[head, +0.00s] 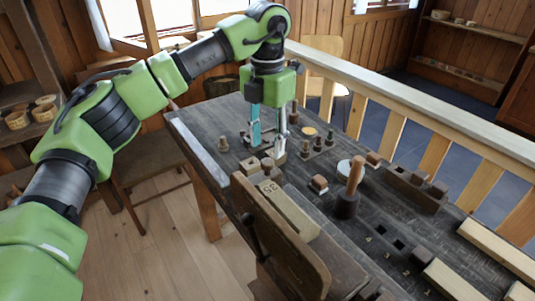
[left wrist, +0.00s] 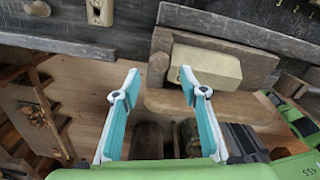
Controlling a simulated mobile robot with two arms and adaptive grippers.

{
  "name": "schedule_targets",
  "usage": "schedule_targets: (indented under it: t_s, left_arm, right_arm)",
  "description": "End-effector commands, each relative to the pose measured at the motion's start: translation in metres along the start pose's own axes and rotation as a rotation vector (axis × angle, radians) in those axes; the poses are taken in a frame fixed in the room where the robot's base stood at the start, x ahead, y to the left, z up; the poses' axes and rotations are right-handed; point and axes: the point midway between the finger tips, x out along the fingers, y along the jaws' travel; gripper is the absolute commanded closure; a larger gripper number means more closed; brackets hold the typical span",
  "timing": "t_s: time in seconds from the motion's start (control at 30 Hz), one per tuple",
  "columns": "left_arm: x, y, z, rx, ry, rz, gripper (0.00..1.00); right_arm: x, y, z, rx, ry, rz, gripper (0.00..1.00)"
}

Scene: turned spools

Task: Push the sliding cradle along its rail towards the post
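My left gripper (head: 267,150) points down over the far left part of the dark workbench (head: 205,145). Its teal-padded fingers are apart, with nothing between them in the left wrist view (left wrist: 160,85). Small wooden pieces (head: 250,166) stand just in front of the fingertips; I cannot tell whether they touch. I cannot clearly make out which piece is the sliding cradle, nor its rail or post. Short upright pegs (head: 306,145) stand right of the gripper. My right gripper is not in view.
A pale block marked 35 (head: 285,207) sits behind the wooden vise jaw (head: 272,240) at the bench's near edge. A mallet (head: 349,190) stands handle up. Pale bars (head: 500,250) lie at right. A railing (head: 400,95) runs behind the bench.

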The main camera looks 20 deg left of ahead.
Motion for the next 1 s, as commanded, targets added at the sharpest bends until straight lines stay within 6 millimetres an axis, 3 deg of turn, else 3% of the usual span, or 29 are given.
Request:
schedule_targets:
  t_s: [0.1,0.3,0.67,0.83,1.0]
  left_arm:
    - [0.021,0.000,-0.001,-0.001,0.002,-0.001,0.61]
    - [0.043,0.000,0.000,-0.001,0.001,-0.001,0.61]
    - [0.049,0.000,0.000,-0.001,-0.001,0.000,0.61]
    - [0.049,0.000,0.000,-0.001,-0.001,0.000,1.00]
    - [0.048,0.000,0.001,-0.001,0.000,0.000,1.00]
  right_arm:
    - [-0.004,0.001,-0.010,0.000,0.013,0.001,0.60]
    - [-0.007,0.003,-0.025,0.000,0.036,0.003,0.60]
    - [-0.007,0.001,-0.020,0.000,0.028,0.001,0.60]
    - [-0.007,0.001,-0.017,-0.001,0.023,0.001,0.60]
    - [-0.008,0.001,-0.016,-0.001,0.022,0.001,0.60]
